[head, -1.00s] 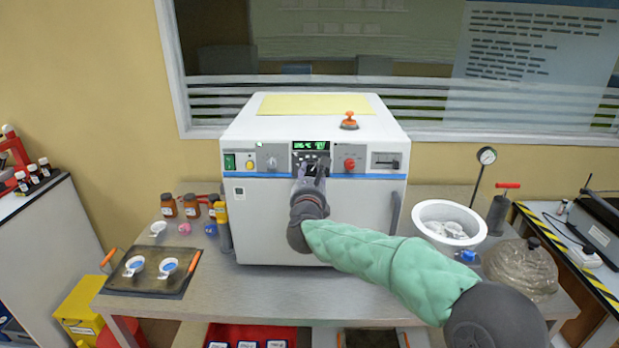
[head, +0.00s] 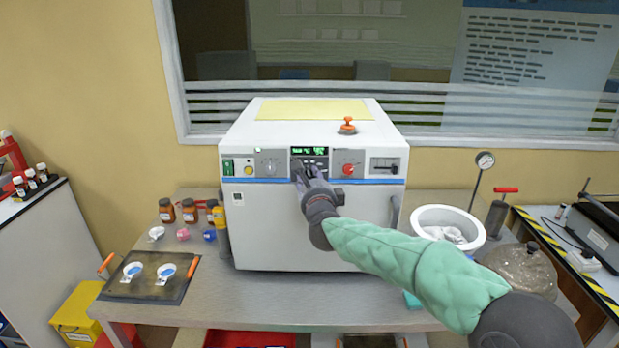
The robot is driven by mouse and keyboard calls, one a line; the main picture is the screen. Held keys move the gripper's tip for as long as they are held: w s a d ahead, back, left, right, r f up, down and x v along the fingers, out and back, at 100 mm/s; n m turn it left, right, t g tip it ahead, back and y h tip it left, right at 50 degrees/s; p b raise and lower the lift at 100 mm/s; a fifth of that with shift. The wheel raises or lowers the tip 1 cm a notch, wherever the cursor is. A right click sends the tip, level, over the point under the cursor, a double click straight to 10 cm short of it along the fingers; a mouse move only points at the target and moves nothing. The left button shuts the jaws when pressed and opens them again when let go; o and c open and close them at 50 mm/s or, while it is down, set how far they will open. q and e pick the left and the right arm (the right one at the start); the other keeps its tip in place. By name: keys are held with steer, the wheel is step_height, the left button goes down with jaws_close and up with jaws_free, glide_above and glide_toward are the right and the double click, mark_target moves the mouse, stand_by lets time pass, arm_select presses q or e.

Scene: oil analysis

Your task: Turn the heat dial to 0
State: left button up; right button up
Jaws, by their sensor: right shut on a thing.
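The white oven (head: 290,225) stands on the bench, with a control strip along the top of its front. A grey dial with marks around it (head: 270,164) is left of the lit green display (head: 309,151). A red knob (head: 348,169) is to the right. The dial's pointer is too small to read. My right gripper (head: 301,170) is at the strip just below the display, right of the grey dial and apart from it. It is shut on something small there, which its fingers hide. My left gripper is not in view.
A green switch (head: 228,167) and yellow button (head: 249,170) are at the strip's left end. Brown bottles (head: 178,211) and a dark tray (head: 148,289) with small cups are left of the oven. A white bowl (head: 448,218) and a gauge (head: 485,160) are to its right.

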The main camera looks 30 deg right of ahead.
steer(key=n+p, duration=0.3)
steer(key=p, duration=0.1)
steer(key=n+g+y+p, duration=0.1)
steer(key=n+p, duration=0.2)
steer(key=n, duration=0.1)
steer(key=n+p, duration=0.3)
steer(key=p, duration=0.1)
steer(key=shift+d+r+n+g+y+p, duration=0.15)
steer(key=shift+r+n+g+y+p, duration=0.15)
steer(key=shift+n+g+p, duration=0.1)
steer(key=shift+n+p, duration=1)
steer(key=shift+p, duration=0.3)
steer(key=o, duration=1.1)
steer(key=shift+d, duration=0.15)
steer(key=shift+o, duration=0.2)
steer(key=shift+s+r, duration=0.1)
